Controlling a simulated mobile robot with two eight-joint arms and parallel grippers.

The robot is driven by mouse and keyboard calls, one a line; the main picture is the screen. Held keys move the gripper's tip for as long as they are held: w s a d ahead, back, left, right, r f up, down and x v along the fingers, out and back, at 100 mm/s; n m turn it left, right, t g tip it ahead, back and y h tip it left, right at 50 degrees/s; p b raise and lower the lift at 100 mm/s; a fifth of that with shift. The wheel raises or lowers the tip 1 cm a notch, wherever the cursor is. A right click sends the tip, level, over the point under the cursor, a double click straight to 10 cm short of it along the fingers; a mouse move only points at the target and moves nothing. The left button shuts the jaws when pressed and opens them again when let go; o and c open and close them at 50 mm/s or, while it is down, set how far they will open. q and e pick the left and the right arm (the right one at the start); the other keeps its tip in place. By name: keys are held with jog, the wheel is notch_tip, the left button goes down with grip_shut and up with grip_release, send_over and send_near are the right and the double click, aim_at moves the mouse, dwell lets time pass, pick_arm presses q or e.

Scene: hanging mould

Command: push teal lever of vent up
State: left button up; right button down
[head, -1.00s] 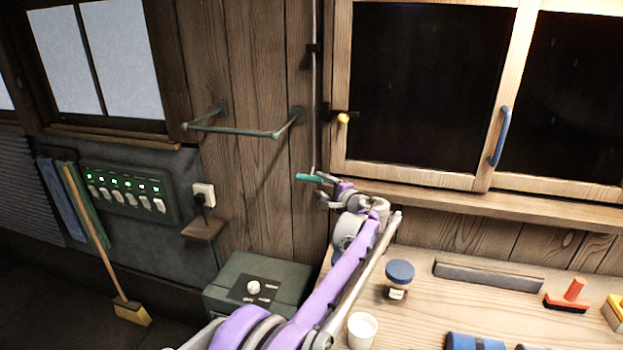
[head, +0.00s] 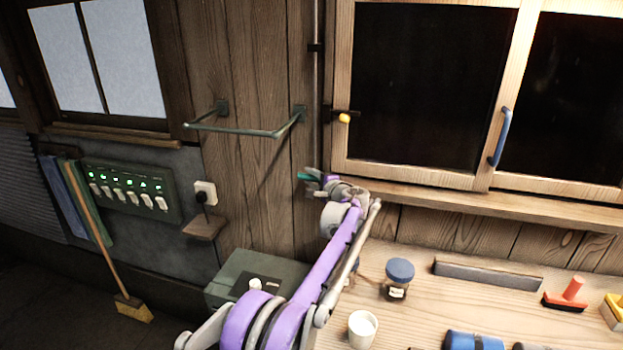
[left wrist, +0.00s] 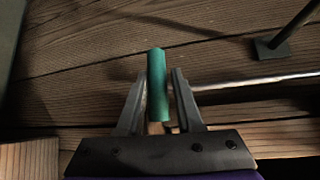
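The teal lever (head: 304,176) sits at the lower end of a thin vertical rod (head: 316,110) on the wood wall, left of the window. In the left wrist view the lever (left wrist: 158,85) lies lengthwise between the two fingers, with its far end sticking out past the fingertips. My left gripper (left wrist: 159,76) has its fingers close on both sides of the lever and looks shut on it; the exact contact is hard to see. In the head view my left gripper (head: 318,181) hides part of the lever. My right gripper is not in view.
A towel rail (head: 240,128) juts from the wall left of the rod. A window ledge (head: 480,200) is to the right. A blue-lidded jar (head: 397,280) and a white cup (head: 362,328) stand on the bench. A green-grey box (head: 240,275) is at lower left.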

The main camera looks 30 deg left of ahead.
pick_arm(q)
jog(key=shift+f, duration=0.15)
grip_shut()
jog(key=shift+d, duration=0.1)
jog(key=shift+d+f, duration=0.1)
jog(key=shift+f, duration=0.05)
dwell(0.5)
